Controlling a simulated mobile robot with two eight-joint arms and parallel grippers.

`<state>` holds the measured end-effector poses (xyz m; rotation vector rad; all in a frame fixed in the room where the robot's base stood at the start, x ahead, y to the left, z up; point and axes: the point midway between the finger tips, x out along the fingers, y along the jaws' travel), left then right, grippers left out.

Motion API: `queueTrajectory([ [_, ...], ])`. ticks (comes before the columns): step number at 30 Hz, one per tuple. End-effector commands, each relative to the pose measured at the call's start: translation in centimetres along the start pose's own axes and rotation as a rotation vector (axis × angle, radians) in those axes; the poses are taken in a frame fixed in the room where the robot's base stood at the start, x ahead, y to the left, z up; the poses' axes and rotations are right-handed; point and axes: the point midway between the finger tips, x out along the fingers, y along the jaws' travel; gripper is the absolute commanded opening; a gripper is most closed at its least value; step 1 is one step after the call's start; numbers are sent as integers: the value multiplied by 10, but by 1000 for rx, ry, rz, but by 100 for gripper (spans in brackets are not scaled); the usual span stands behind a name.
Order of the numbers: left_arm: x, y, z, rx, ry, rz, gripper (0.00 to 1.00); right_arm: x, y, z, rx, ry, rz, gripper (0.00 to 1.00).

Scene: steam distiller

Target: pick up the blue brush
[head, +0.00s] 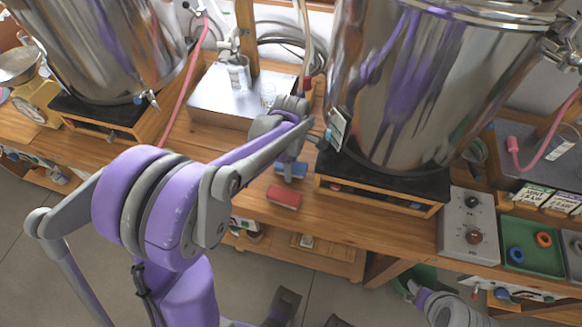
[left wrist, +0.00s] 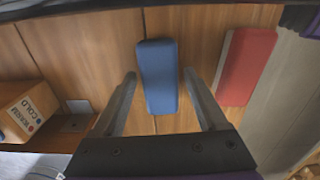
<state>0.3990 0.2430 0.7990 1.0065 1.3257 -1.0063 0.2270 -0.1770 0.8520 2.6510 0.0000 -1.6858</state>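The blue brush (head: 291,169) lies on the wooden bench, left of the black stand under the right steel tank. In the left wrist view the blue brush (left wrist: 159,78) is a rounded blue block lying lengthwise between the two fingers. My left gripper (left wrist: 158,82) is open, with one finger on each side of the brush and visible gaps on both sides. In the head view my left gripper (head: 291,157) points down over the brush, partly covering it. My right gripper (head: 412,288) is low at the lower right, in front of the bench; its fingers are too unclear to read.
A red block (head: 284,197) lies beside the brush, nearer the bench's front edge; it also shows in the left wrist view (left wrist: 246,65). The right steel tank (head: 420,90) stands close to my left wrist. A grey control box (head: 468,225) and green tray (head: 530,260) are at right.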

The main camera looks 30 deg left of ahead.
Motion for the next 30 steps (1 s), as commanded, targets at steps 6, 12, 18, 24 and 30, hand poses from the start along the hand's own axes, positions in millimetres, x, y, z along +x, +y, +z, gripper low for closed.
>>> queueTrajectory([
  [6, 0, 0, 0, 0, 0, 0, 34, 0, 0, 0, 0, 0, 0, 50],
  [12, 0, 0, 0, 0, 0, 0, 0, 0, 0, 0, 0, 0, 0, 50],
  [18, 0, 0, 0, 0, 0, 0, 0, 0, 0, 0, 0, 0, 0, 50],
  [24, -9, 0, 0, 0, 0, 0, 0, -1, 0, -1, 0, 0, 0, 50],
  [30, -39, 0, 0, 0, 0, 0, 0, -5, 0, -3, 0, 2, 0, 50],
])
